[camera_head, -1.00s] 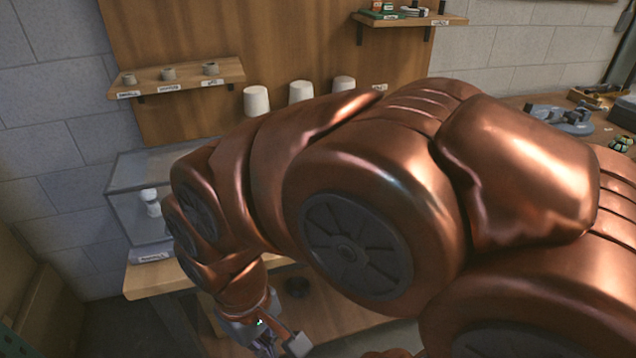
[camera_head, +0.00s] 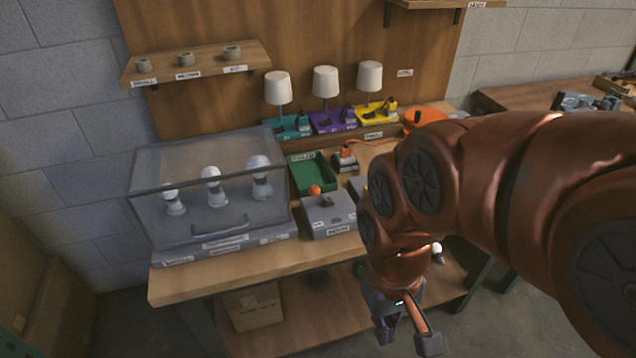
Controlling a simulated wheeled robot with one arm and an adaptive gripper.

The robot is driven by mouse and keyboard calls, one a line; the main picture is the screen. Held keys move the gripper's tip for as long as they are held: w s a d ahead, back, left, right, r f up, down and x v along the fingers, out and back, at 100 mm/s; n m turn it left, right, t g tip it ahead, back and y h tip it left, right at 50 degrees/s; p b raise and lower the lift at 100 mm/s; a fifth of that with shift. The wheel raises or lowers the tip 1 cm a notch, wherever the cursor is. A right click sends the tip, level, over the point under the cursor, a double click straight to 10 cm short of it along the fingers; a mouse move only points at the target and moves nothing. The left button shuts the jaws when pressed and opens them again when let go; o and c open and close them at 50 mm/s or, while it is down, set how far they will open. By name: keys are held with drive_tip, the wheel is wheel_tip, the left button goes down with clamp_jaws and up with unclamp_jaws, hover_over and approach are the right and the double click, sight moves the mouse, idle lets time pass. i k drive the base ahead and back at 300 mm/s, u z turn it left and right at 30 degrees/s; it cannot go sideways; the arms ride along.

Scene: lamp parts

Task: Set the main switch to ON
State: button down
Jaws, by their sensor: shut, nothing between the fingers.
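A grey box (camera_head: 328,217) stands near the front edge of the workbench, with a label on its front too small to read. A lever with an orange ball knob (camera_head: 315,190) stands up on it; it looks like the main switch, but I cannot read its ON or OFF marks. My gripper (camera_head: 408,338) hangs in front of the bench, low and right of the box, apart from it. It is shut and empty. My arm hides the right part of the bench.
A glass case (camera_head: 210,190) with three bulbs stands left of the box. A green tray (camera_head: 311,173) and a small block with an orange cable (camera_head: 345,158) lie behind it. Three lamps (camera_head: 326,85) stand at the back. A shelf (camera_head: 195,63) hangs above the case.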

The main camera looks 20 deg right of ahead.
sight(314, 191)
drive_tip(key=k, duration=1.3)
drive_tip(key=u, duration=0.15)
drive_tip(key=i, duration=0.7)
drive_tip(key=u, duration=0.6)
